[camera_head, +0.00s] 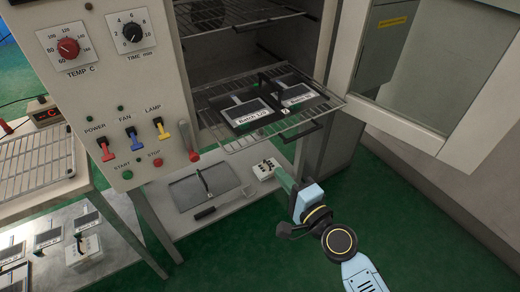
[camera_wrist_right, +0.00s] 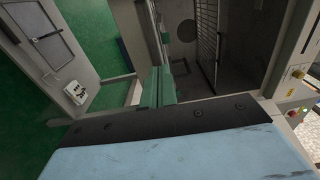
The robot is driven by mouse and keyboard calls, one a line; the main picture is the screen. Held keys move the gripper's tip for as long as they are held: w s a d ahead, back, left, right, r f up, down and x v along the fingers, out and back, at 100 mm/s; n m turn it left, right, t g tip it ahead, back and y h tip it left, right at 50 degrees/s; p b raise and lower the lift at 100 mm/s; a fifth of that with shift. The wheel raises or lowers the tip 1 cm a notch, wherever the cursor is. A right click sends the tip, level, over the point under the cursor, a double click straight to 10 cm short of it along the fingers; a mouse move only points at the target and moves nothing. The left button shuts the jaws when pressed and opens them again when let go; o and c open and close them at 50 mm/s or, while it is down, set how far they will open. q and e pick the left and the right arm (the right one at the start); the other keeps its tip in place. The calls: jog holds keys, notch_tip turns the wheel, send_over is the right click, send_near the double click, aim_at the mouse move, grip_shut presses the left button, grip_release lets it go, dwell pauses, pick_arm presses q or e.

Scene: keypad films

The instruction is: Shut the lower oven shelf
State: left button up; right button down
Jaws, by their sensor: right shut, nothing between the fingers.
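The lower oven shelf (camera_head: 318,122) is a wire rack that sticks out of the open oven chamber. My left gripper is not in view.
The oven door (camera_head: 445,75) stands open at the right. The control panel (camera_head: 130,90) with dials and switches is at the left. A low ledge (camera_head: 235,207) under the oven holds a grey plate and a small white block (camera_head: 265,170). Green floor is clear in front.

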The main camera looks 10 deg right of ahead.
aim_at(254, 144)
jog(key=x, duration=1)
jog(key=shift+w+a+f, duration=0.1)
jog(key=shift+w+a, duration=0.05)
jog(key=shift+w, duration=0.1)
